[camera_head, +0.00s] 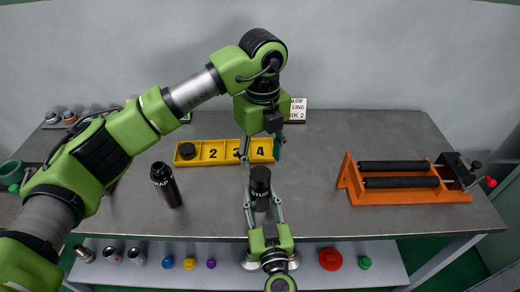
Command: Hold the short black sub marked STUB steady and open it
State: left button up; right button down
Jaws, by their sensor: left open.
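The short black sub marked STUB (260,181) stands upright near the middle of the bench. My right gripper (263,203) reaches in from the front edge, with one finger on each side of the sub. I cannot tell whether these fingers press on it. My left gripper (262,156) points down just above and behind the top of the sub. Its fingers are spread and nothing shows between them. The sub's lower part is partly hidden by my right gripper.
A taller black sub (166,186) stands to the left. Behind is a yellow numbered tray (210,153) with a black cap (187,151) in its left compartment. An orange vise with black rollers (405,197) stands right. A lower shelf (335,277) holds coloured caps. The bench between sub and vise is clear.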

aim_at(260, 173)
pick_arm(q)
jog(key=m, duration=0.7)
jog(key=shift+r+m, duration=0.3)
jog(key=m, duration=0.7)
jog(key=shift+r, duration=0.25)
jog(key=m, duration=0.3)
jog(key=shift+a+r+m, duration=0.1)
jog(key=shift+r+m, duration=0.05)
jog(key=shift+m, duration=0.25)
jog(key=m, duration=0.3)
jog(key=shift+r+m, duration=0.15)
jog(key=shift+m, duration=0.15)
jog(key=m, duration=0.6)
jog(key=shift+a+r+m, duration=0.15)
jog(key=shift+r+m, duration=0.05)
jog(key=shift+m, duration=0.2)
jog(key=shift+f, duration=4)
jog(key=shift+c, duration=0.2)
